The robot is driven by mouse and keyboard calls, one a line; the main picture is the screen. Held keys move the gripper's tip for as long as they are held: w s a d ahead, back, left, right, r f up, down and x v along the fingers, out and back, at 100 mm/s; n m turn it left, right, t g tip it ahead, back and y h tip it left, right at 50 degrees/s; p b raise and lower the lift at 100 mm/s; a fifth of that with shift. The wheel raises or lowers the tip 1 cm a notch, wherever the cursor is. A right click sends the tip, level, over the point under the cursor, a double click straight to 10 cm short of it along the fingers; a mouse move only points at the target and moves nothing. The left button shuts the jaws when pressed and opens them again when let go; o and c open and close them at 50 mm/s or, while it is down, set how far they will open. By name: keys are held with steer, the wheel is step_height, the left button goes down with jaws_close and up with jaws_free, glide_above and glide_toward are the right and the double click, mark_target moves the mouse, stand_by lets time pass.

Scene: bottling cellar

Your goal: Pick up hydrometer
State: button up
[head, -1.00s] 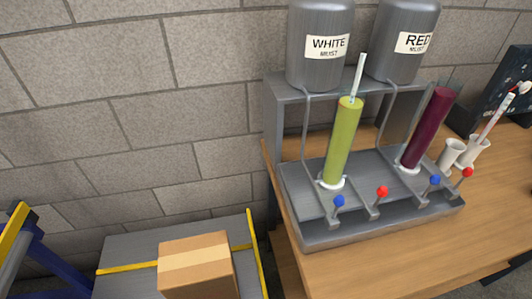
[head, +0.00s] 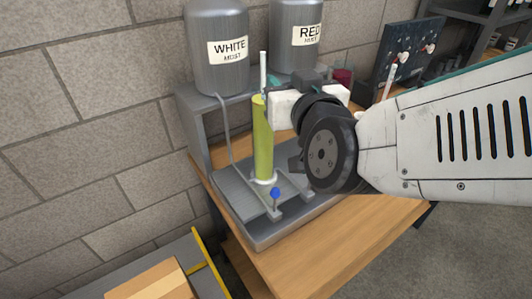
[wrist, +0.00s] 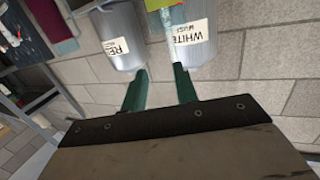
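The hydrometer (head: 263,72) is a thin pale stem standing upright out of the top of the yellow-green cylinder (head: 263,145) in front of the white must tank. My gripper (head: 278,80) is beside the stem, close to the cylinder's top in the head view; I cannot tell whether it touches. In the wrist view its two green fingers (wrist: 158,88) are apart with a clear gap and nothing held between them. The yellow-green cylinder (wrist: 163,4) shows at the top edge there, beyond the fingertips. The hydrometer's lower part is hidden in the liquid.
The WHITE tank (head: 218,55) and RED tank (head: 297,35) stand on the grey rack behind. A blue-knobbed tap (head: 275,193) is in front of the cylinder. My arm hides most of the red cylinder. A cardboard box (head: 150,282) lies at lower left.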

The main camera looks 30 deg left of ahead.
mark_target(263, 62)
steer(key=shift+y, duration=0.4)
steer(key=w+a, duration=0.1)
steer(key=a, duration=0.1)
steer(key=w+a+r, duration=0.1)
steer(key=w+a, duration=0.2)
steer(key=a, duration=0.2)
steer(key=shift+w+r, duration=0.15)
jaws_close()
